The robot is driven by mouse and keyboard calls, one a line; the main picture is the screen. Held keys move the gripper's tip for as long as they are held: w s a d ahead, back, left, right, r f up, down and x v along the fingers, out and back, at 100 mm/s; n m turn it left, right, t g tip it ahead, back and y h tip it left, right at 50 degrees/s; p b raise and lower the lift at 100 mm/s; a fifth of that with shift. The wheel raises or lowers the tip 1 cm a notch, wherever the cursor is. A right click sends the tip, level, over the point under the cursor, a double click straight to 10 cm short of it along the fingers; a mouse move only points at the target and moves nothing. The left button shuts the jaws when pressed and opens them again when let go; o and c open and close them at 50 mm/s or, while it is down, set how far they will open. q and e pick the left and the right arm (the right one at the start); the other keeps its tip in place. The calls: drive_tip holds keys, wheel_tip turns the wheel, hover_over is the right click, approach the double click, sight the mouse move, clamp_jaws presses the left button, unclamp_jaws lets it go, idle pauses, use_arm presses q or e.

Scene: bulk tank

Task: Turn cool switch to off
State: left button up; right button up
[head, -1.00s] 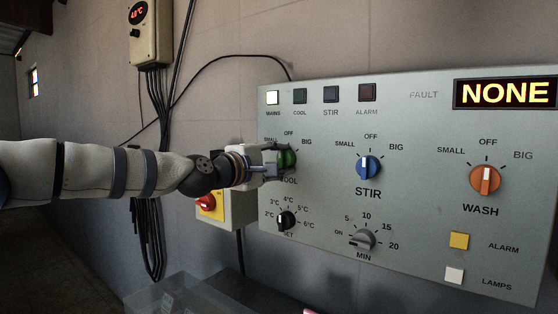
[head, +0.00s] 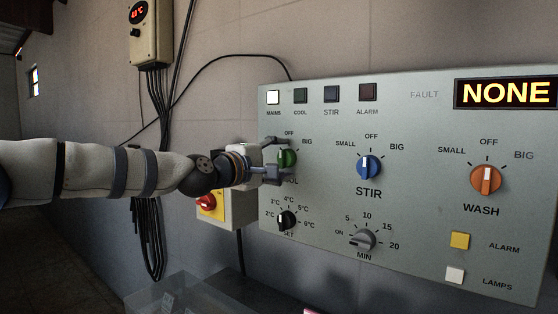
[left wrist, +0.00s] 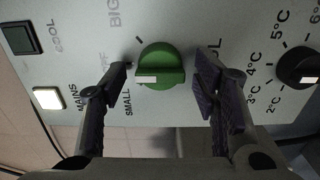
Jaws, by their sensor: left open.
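The green cool switch (head: 288,158) is on the grey control panel, under its OFF label. In the left wrist view the green knob (left wrist: 165,64) shows its white mark on the left end of its grip bar, pointing about toward the OFF side, the same way as the stir switch (head: 368,167) at OFF. My left gripper (head: 275,161) is at the knob with its fingers apart, one above and one below it. In the left wrist view the left gripper (left wrist: 163,80) has a gap between each finger and the knob. The SMALL label is hidden in the head view. My right gripper is not in view.
The black set dial (head: 287,220) is just below the left gripper, with the grey minute dial (head: 362,239) to its right. The orange wash switch (head: 486,180) is farther right.

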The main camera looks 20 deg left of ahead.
use_arm(q)
drive_tip(key=shift+s, duration=0.1)
drive_tip(key=v, duration=1.1)
drive_tip(key=shift+s+a, duration=0.15)
drive_tip(key=shift+s, duration=0.25)
